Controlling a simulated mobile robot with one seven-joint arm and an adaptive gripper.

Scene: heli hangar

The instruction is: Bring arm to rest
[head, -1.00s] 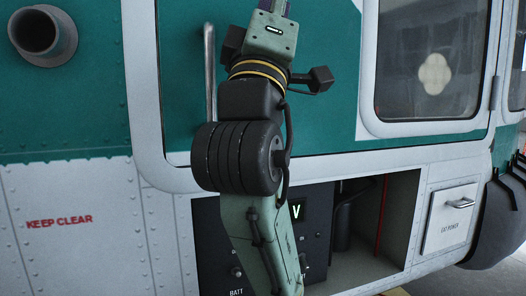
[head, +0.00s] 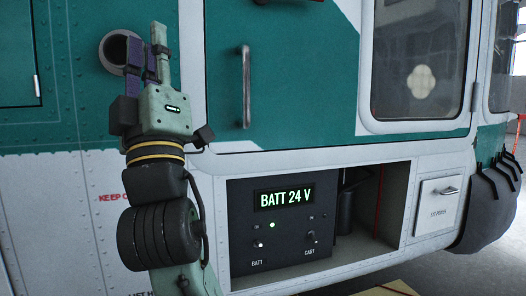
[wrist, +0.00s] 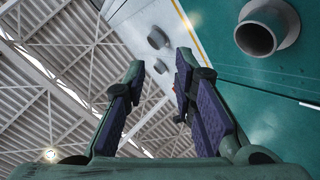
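My gripper (head: 149,62) points upward at the left in the head view, in front of the helicopter's green side. In the wrist view my gripper (wrist: 160,85) shows two fingers with purple pads, spread apart with nothing between them. My arm is bent below it, its lower part cut off by the picture's bottom edge. One finger overlaps the round exhaust pipe (head: 117,52) in the head view. I cannot tell whether they touch there. In the wrist view the pipe (wrist: 258,35) stands to the right, apart from the fingers.
An open bay holds a battery panel (head: 283,232) reading "BATT 24 V", with a lit green lamp and switches. A door handle (head: 246,87) is above it. An "EXT POWER" hatch (head: 437,211) is shut at the right. Hangar roof beams (wrist: 75,60) show overhead.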

